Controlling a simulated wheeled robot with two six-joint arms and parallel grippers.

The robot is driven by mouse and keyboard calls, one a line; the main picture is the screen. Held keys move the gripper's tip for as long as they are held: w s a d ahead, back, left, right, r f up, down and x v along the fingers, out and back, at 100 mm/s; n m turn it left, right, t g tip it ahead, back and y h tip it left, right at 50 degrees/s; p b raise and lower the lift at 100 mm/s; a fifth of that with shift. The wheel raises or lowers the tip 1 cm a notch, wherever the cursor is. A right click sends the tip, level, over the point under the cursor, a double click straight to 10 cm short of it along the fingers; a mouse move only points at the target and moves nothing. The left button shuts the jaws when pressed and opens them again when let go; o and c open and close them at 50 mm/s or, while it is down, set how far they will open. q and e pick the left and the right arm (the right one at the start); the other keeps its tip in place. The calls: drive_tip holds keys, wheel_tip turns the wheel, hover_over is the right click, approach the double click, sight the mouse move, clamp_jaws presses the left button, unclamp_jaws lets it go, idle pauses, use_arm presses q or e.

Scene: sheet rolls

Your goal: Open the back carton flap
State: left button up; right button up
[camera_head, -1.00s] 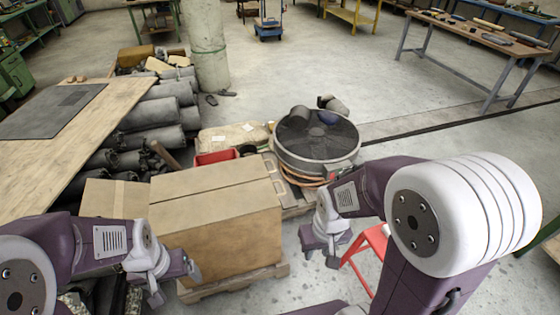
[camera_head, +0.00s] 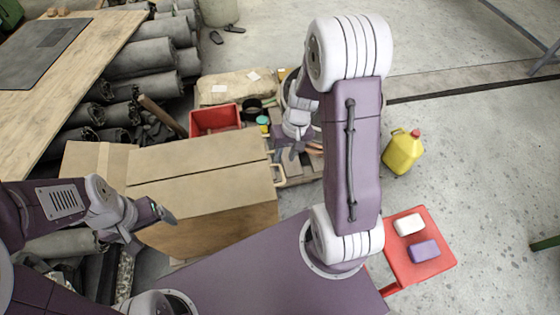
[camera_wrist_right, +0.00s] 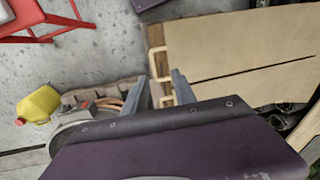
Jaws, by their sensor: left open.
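The brown carton (camera_head: 205,225) stands in front of me. Its back flap (camera_head: 195,158) and front flap (camera_head: 205,190) lie flat, with a seam between them. Another cardboard panel (camera_head: 85,160) sticks out at its left side. My right gripper (camera_head: 285,155) is beside the carton's right back edge. My left gripper (camera_head: 152,225) is open and empty at the carton's front left.
A red bin (camera_head: 215,119) and a wrapped sack (camera_head: 240,87) lie behind the carton. Dark rolls (camera_head: 140,60) are stacked at the back left beside a wooden table (camera_head: 70,95). A red stool (camera_head: 420,262) and yellow jug (camera_head: 403,152) stand on the right.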

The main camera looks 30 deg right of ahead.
sight(282, 172)
drive_tip(key=shift+m, duration=0.3)
drive_tip(key=f+b, duration=0.1)
drive_tip(key=f, duration=0.3)
drive_tip(key=w+f+b, duration=0.1)
drive_tip(key=f, duration=0.3)
drive_tip(key=w+f+b, duration=0.1)
drive_tip(key=f, duration=0.3)
drive_tip(key=shift+d, duration=0.3)
clamp_jaws()
idle(0.6)
